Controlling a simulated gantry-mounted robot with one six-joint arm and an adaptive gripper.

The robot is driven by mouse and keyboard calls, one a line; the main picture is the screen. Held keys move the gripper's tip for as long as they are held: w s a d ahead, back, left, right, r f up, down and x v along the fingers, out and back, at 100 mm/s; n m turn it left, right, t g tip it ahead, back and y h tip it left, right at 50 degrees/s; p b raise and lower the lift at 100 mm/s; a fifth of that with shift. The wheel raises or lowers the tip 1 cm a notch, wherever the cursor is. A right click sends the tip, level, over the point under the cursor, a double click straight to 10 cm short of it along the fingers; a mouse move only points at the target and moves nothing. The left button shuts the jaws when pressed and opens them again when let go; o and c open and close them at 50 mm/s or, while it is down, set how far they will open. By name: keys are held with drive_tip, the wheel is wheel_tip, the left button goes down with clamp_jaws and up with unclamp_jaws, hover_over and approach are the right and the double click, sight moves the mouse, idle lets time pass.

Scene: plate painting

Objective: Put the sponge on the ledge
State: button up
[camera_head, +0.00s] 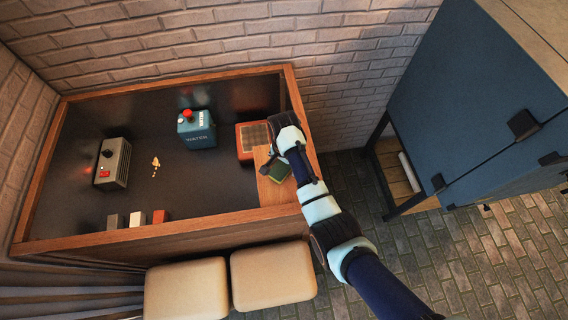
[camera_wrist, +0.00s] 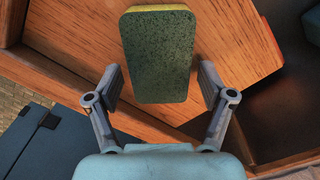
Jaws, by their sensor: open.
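The sponge (camera_wrist: 158,60), dark green on its face with a yellow edge, lies on a wooden surface in the wrist view. In the head view the green sponge (camera_head: 279,171) lies on the light wooden ledge (camera_head: 268,190) at the right end of the dark table, partly covered by my arm. The ledge also shows in the wrist view (camera_wrist: 235,50). My gripper (camera_wrist: 158,88) is open, its two fingers on either side of the sponge's near end, with gaps visible at both sides.
An orange-framed box (camera_head: 243,142) stands just behind the ledge. A blue WATER box (camera_head: 197,132) with a red button and a grey box (camera_head: 113,165) stand farther left. Small blocks (camera_head: 137,219) line the front edge. Two stools (camera_head: 272,277) stand in front; a blue cabinet (camera_head: 470,90) is right.

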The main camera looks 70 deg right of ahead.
wheel_tip(320, 180, up, 12)
drive_tip(key=p, duration=0.2)
drive_tip(key=shift+r, duration=0.2)
drive_tip(key=w+a+r+n+t+h, duration=0.1)
drive_tip(key=w+a+r+n+t, duration=0.2)
drive_tip(key=w+a+n, duration=0.55)
drive_tip(key=w+a+r+n+t+h, duration=0.25)
drive_tip(key=w+a, duration=0.25)
drive_tip(key=a, duration=0.6)
drive_tip(key=s+a+r+n+t+y, duration=0.1)
drive_tip(key=a+r+n+t, duration=0.2)
drive_tip(key=a, duration=0.7)
drive_tip(key=s+a+r+n+t+y, duration=0.2)
drive_tip(key=a+r+n+t, duration=0.2)
drive_tip(key=a+r+n, duration=0.3)
drive_tip(key=a+r, duration=0.3)
drive_tip(key=shift+a+r, duration=0.3)
drive_tip(key=shift+y, duration=0.25)
